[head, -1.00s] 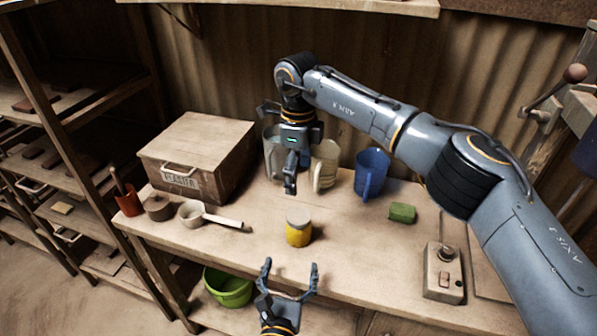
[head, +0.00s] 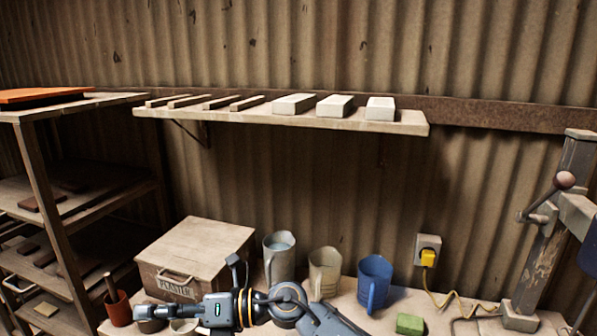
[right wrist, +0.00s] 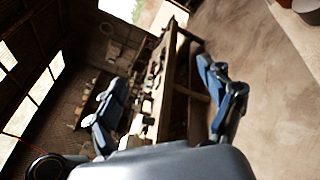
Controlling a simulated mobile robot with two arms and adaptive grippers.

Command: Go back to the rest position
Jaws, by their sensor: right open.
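My right gripper (head: 190,286) is low in the head view, left of centre, in front of the plaster box and above the bench. Its arm comes in from the bottom edge. In the right wrist view its two fingers (right wrist: 160,74) stand wide apart with nothing between them; the bench shows beyond, far off and tilted. My left gripper is out of view.
A wooden plaster box (head: 195,255), a grey jug (head: 279,262), a cream jug (head: 325,272), a blue jug (head: 375,281) and a green block (head: 410,324) are on the bench. A wall shelf (head: 290,117) holds strips and pale blocks. A lever press (head: 548,235) stands right.

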